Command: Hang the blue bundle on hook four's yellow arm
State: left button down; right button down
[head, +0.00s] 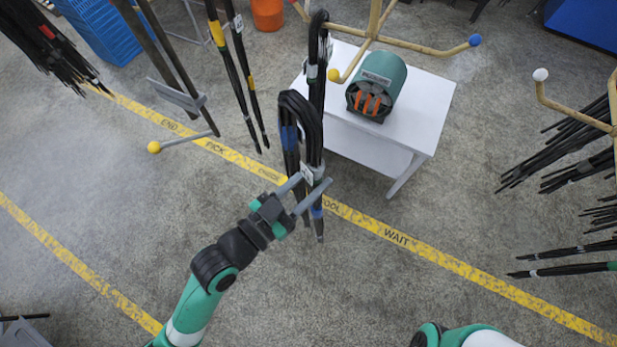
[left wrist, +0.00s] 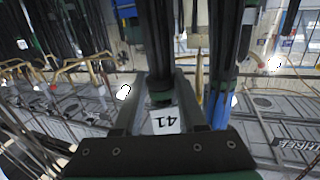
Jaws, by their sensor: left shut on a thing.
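My left gripper (head: 315,179) is shut on a bundle of black hoses with blue bands, the blue bundle (head: 303,112), and holds it in the air in front of the white table. The bundle is folded over at the top and its ends hang down. In the left wrist view the held hoses (left wrist: 158,45) pass between the fingers beside a white tag reading 41, upside down. A wooden stand's yellow-tipped arm (head: 349,66) lies behind and right of the bundle's top. I cannot read this stand's number. Only part of my right arm shows, without its gripper.
Another black bundle (head: 318,45) hangs close beside the yellow tip. A blue-tipped arm (head: 452,47) reaches right. A grey hook with a yellow ball (head: 154,147) is at left. More hoses hang at right.

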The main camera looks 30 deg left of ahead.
pick_arm(q)
jog(key=shift+w+b, duration=2.7)
jog(key=shift+w, duration=5.65)
jog(key=w+f+b, duration=0.3)
jog(key=f+b, duration=0.4)
jog(key=b, duration=0.1)
jog(key=shift+f, duration=0.4)
jog(key=shift+d, duration=0.1)
